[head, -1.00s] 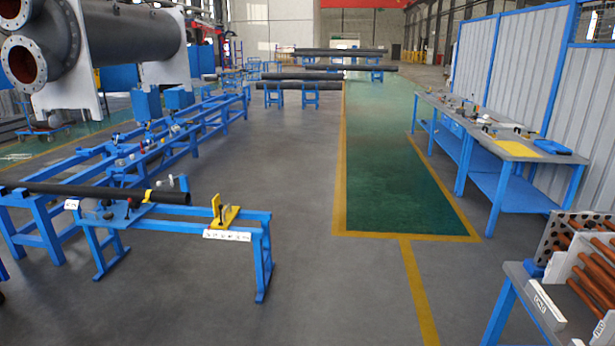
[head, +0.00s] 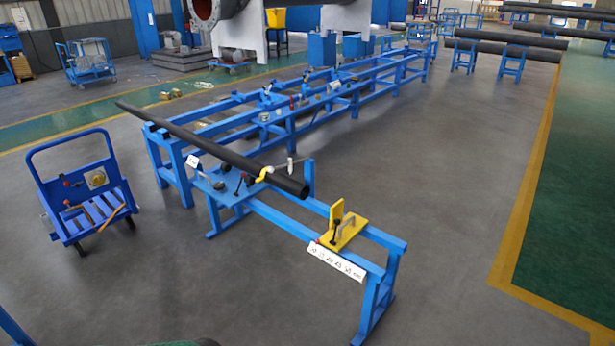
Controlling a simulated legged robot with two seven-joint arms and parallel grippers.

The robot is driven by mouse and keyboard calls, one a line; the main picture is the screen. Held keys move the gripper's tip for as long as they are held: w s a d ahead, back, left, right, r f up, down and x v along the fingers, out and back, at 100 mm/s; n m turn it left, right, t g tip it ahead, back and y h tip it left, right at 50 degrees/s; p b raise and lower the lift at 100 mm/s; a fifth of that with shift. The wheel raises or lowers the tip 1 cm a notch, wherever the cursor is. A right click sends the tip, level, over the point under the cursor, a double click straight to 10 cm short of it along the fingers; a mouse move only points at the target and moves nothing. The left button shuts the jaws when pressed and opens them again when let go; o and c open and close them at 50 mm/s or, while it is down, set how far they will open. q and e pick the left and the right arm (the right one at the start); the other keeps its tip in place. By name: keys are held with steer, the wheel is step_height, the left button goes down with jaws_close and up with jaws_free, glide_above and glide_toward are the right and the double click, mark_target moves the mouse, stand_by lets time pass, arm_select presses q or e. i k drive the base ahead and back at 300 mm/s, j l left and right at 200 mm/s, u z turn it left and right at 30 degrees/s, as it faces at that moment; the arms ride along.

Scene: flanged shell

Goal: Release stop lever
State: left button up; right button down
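A yellow stop (head: 343,234) with an upright plate sits on the blue stand's (head: 383,236) rails, towards its right end. A small dark lever (head: 335,230) stands at the stop's left side; its exact position is too small to tell. A long black pipe (head: 225,152) lies on the blue frame, its open end pointing at the stop with a gap between them. A yellow hook-shaped piece (head: 264,174) is at the pipe near that end. Neither of my grippers is in view.
A white marked scale (head: 337,262) hangs on the stand's front rail. A blue cart (head: 84,194) with tools stands at the left. The long blue frame (head: 290,127) runs to the back. Grey floor is clear in front and to the right of the stand.

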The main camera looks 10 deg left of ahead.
mark_target(337, 222)
steer(key=i+j+u, duration=0.35)
steer(key=i, duration=0.35)
steer(key=i+u, duration=0.4)
steer(key=i, duration=0.25)
steer(key=i+l+u, duration=0.15)
steer(key=i+u, duration=0.2)
steer(key=i, duration=0.4)
steer(key=i+z, duration=0.1)
steer(key=i, duration=0.45)
steer(key=z, duration=0.95)
